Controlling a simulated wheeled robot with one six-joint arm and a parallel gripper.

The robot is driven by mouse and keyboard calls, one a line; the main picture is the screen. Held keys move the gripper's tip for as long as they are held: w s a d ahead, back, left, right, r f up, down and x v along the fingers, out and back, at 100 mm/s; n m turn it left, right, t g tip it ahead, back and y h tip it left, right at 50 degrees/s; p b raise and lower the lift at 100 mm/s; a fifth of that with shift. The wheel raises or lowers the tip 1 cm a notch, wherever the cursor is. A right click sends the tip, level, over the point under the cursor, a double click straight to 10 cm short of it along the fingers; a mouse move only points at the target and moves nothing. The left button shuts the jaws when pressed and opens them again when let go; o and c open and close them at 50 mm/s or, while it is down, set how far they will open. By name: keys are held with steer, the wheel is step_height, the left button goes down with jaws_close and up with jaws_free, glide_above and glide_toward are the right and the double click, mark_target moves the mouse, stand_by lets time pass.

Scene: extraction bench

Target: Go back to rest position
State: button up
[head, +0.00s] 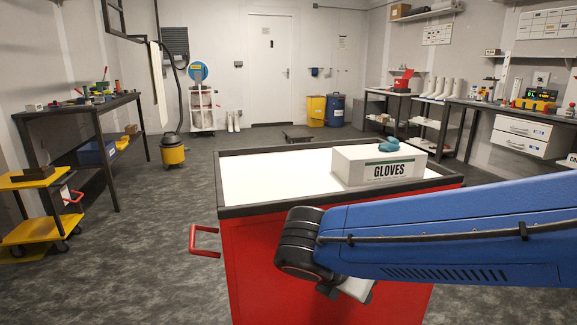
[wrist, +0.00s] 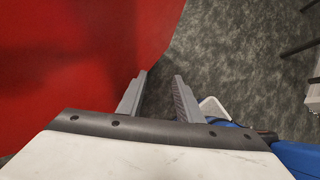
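My gripper (wrist: 161,80) shows in the wrist view with its two grey fingers apart and nothing between them. It points down past the side of the red cart towards the grey floor. In the head view my blue arm reaches in from the right, in front of the red cart (head: 262,262). The gripper's fingers are hidden behind the arm there. The cart's red side (wrist: 75,55) fills the left of the wrist view, close to the left finger. I cannot tell whether they touch.
A white gloves box (head: 357,168) with a teal glove (head: 403,147) on it sits on the cart's white top (head: 262,175). The cart's red handle (head: 204,242) sticks out left. A yellow trolley (head: 30,228) and workbench (head: 78,112) stand left. Floor between them and the cart is clear.

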steer(key=s+d+m+y, duration=0.1)
steer(key=s+d+m, duration=0.2)
steer(key=m, duration=0.6)
steer(key=s+d+f+m+y, duration=0.1)
steer(key=s+d+m+y, duration=0.1)
steer(key=d+m, duration=0.5)
steer(key=s+d+f+m+y, duration=0.1)
steer(key=s+d+m, duration=0.4)
steer(key=m, duration=0.6)
steer(key=shift+f+y, duration=0.2)
steer(key=shift+y, duration=0.5)
